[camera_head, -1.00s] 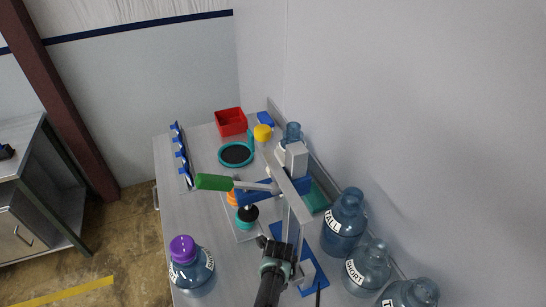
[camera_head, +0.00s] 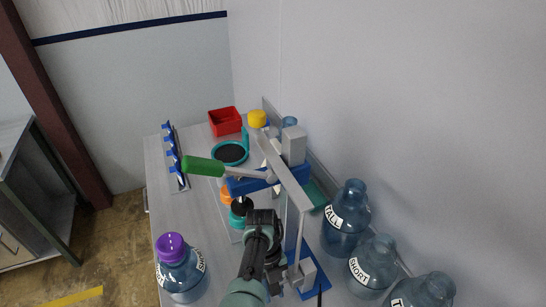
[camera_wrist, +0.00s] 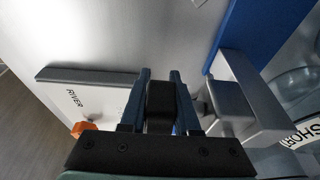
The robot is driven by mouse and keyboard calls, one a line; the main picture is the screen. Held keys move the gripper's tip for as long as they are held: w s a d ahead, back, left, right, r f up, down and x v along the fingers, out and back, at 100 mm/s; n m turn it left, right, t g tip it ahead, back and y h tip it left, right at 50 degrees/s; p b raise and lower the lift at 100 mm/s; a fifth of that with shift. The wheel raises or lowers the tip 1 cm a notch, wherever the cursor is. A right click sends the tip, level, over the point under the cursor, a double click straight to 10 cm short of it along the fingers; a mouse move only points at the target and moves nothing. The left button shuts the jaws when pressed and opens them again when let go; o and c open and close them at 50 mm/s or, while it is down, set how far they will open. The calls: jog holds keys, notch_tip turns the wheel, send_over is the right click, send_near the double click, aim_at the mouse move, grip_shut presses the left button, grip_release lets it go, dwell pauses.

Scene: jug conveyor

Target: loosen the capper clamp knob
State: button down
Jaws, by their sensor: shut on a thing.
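The capper stands on the bench with a blue frame (camera_head: 250,184), a grey upright and a lever with a green handle (camera_head: 203,167). A grey clamp block (camera_head: 303,273) sits low at its blue base, and a grey block also shows right of the jaws in the wrist view (camera_wrist: 255,105). My gripper (camera_head: 275,270) is low beside the upright; its fingertips are hard to make out in the head view. In the wrist view my gripper (camera_wrist: 160,95) is shut on a black knob (camera_wrist: 160,103), with one blue-grey finger on each side.
Jugs (camera_head: 347,215) marked TALL and SHORT stand along the wall at right. A purple-capped jug (camera_head: 180,275) stands at front left. A red bin (camera_head: 225,121) and a teal ring (camera_head: 230,152) lie farther back. An orange part (camera_wrist: 84,128) shows by a RIVER-marked plate (camera_wrist: 75,98).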

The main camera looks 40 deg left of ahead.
jog(key=c, duration=0.6)
grip_release()
jog(key=shift+c, duration=0.2)
